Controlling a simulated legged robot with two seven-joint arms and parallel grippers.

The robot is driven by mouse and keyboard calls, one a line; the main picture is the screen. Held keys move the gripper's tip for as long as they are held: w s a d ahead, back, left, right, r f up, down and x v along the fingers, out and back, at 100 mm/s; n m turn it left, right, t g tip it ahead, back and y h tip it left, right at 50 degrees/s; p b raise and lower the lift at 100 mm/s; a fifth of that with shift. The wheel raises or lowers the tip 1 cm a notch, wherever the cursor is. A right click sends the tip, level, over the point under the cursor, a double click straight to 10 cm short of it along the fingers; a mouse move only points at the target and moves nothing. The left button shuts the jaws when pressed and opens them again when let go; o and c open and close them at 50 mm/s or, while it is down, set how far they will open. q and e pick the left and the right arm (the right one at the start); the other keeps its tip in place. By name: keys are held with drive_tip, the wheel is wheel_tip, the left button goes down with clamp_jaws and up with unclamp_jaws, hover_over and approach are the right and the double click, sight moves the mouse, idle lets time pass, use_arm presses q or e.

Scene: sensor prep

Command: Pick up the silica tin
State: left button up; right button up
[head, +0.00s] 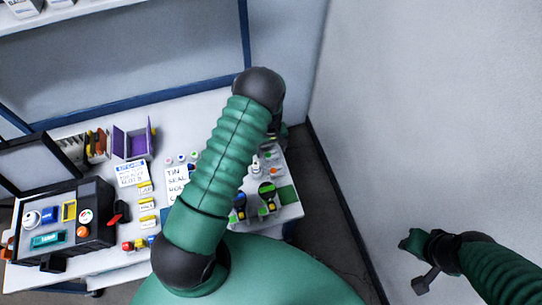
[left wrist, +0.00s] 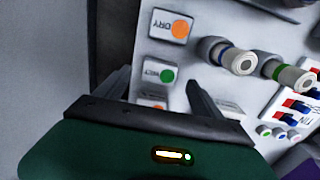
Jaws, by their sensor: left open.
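I cannot single out the silica tin for certain. A round white tin (head: 32,218) sits in the black case at the left of the table in the head view. In the left wrist view, a pale cylinder with a blue band (left wrist: 238,59) and one with a green band (left wrist: 287,73) stand to the right of my left gripper (left wrist: 160,77). That gripper is open and empty, its fingers over cards marked DRY (left wrist: 168,24) and WET (left wrist: 158,73). In the head view my left arm largely hides it. My right arm is at the right, apart from the table; its jaws are unclear.
A bare wall (head: 430,110) stands at the right.

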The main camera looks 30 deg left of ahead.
sight(271, 156)
use_arm(q)
drive_tip(key=shift+f, duration=0.95)
drive_tip(key=shift+w+d+f, duration=0.1)
drive_tip(key=shift+d+f, duration=0.1)
drive_tip(key=shift+f, duration=0.15)
drive_tip(key=c, duration=1.4)
drive_tip(key=shift+o, duration=0.2)
drive_tip(key=shift+r, duration=0.15)
